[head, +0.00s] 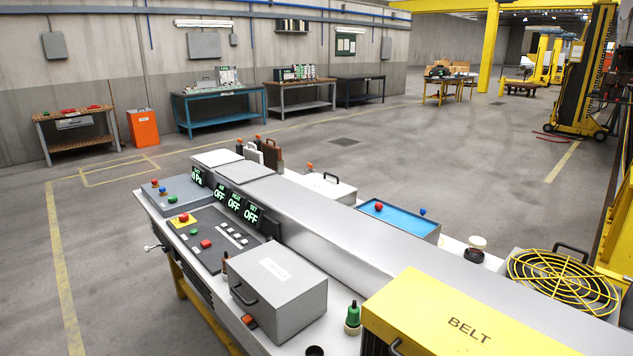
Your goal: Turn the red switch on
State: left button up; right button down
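Several red controls show on the bench, and I cannot tell which one is the red switch. A red mushroom button (183,218) sits on a yellow plate on the dark control panel (213,262). A smaller red button (206,243) is lower on the same panel. A red-orange rocker-like piece (249,321) is at the front edge, by the grey box (279,288). Dark displays above the panel read OFF in green; one display (234,202) is in the middle. Neither of my grippers is in view.
The yellow BELT box (460,318) and a yellow fan guard (563,282) fill the bench's right end. A green bottle-like item (353,316) stands near the front edge. A blue tray (400,219) is behind the long metal cover (350,238). Floor beyond is largely clear.

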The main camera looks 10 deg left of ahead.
aim_at(183, 216)
jog(key=i+j, duration=0.3)
jog(key=i+j+z, duration=0.1)
jog(key=i+j, duration=0.15)
jog(key=j, duration=0.15)
jog(key=i+j, duration=0.25)
jog(key=j, duration=0.15)
jog(key=i+j+z, duration=0.1)
jog(key=i+j, duration=0.2)
jog(key=i+j+z, duration=0.1)
jog(key=i+j, duration=0.15)
jog(key=j, duration=0.2)
jog(key=i+j, duration=0.25)
jog(key=j, duration=0.2)
